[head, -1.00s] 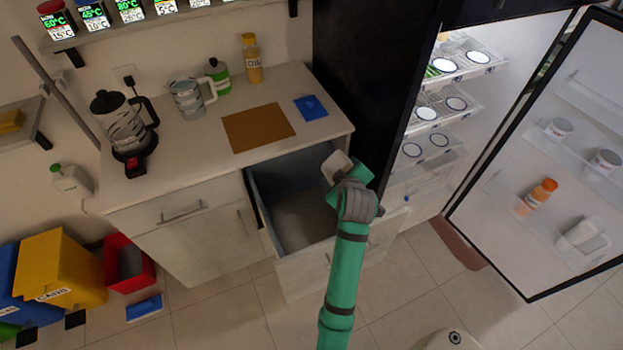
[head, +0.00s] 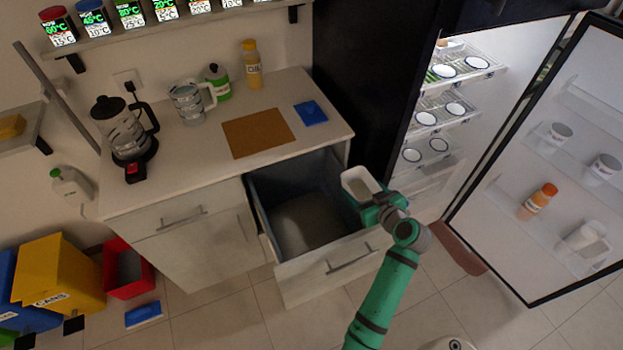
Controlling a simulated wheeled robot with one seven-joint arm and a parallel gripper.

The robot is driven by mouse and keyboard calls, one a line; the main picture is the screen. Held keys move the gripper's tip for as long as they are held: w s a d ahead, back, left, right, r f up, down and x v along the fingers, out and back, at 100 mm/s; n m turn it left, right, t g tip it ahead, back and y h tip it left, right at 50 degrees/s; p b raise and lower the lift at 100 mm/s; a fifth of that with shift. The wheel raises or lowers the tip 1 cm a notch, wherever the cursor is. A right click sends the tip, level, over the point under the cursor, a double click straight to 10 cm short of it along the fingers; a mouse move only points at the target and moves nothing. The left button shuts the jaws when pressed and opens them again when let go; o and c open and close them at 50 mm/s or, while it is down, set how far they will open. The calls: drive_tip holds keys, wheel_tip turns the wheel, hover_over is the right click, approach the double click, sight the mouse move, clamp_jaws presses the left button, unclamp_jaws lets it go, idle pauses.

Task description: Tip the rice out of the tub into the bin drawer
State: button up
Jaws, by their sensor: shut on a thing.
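A white tub (head: 359,184) is held at the end of my arm, above the right side of the open drawer. Its open top faces up toward the camera, with a pale inside; whether rice is in it I cannot tell. My gripper (head: 377,202) is shut on the tub's near right side; its fingers are mostly hidden. The bin drawer (head: 316,262) is pulled out below the counter. A greyish-beige mass, perhaps rice, covers its floor.
The counter (head: 187,155) holds a kettle (head: 122,132), a jug (head: 188,101), bottles and a brown board (head: 258,132). A fridge stands open at right, its door (head: 540,180) swung out. Coloured bins stand on the floor at left.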

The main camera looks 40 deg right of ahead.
sight(361, 195)
drive_tip(key=shift+s+d+f+t, duration=0.15)
drive_tip(key=shift+d+f+t, duration=0.05)
drive_tip(key=shift+t, duration=0.1)
drive_tip(key=shift+r, duration=2.45)
